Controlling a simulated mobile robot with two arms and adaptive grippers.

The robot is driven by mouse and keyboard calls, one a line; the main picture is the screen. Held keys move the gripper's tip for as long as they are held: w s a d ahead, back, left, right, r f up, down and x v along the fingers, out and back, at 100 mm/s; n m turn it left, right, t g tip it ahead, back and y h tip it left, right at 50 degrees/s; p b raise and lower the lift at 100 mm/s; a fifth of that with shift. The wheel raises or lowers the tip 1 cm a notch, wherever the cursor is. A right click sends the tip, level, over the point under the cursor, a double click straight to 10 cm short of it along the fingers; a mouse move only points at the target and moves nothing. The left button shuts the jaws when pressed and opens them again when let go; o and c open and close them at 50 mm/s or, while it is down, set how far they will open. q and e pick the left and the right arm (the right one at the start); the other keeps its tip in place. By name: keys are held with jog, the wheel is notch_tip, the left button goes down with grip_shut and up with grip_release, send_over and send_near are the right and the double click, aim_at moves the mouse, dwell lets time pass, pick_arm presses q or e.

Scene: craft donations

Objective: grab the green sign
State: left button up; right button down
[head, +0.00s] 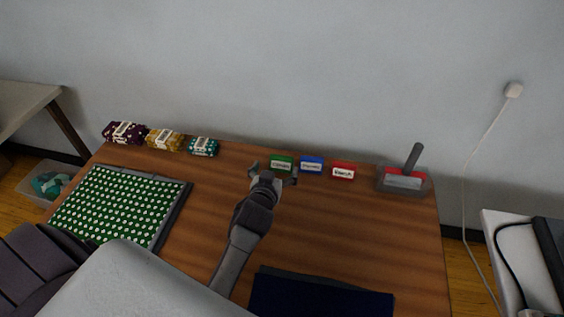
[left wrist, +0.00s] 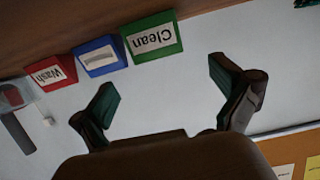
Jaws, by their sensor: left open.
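The green sign (head: 281,163) stands near the back edge of the wooden table, at the left end of a row of three signs. In the left wrist view the green sign (left wrist: 152,38) shows upside down with a white label reading "Clean". My left gripper (head: 273,172) is open and empty, just in front of the green sign. In the left wrist view the fingers (left wrist: 168,92) are spread apart, and the green sign lies beyond them, not between the tips. My right gripper does not show.
A blue sign (head: 312,165) and a red sign (head: 343,170) stand right of the green one. A tray with a grey handled tool (head: 404,180) is farther right. Fabric bundles (head: 204,147) lie left. A green patterned mat (head: 115,208) and dark blue item (head: 320,295) lie nearer.

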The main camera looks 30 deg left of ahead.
aim_at(281, 157)
pick_arm(q)
jog(key=shift+x, duration=3.1)
jog(key=shift+d, duration=0.15)
jog(key=c, duration=1)
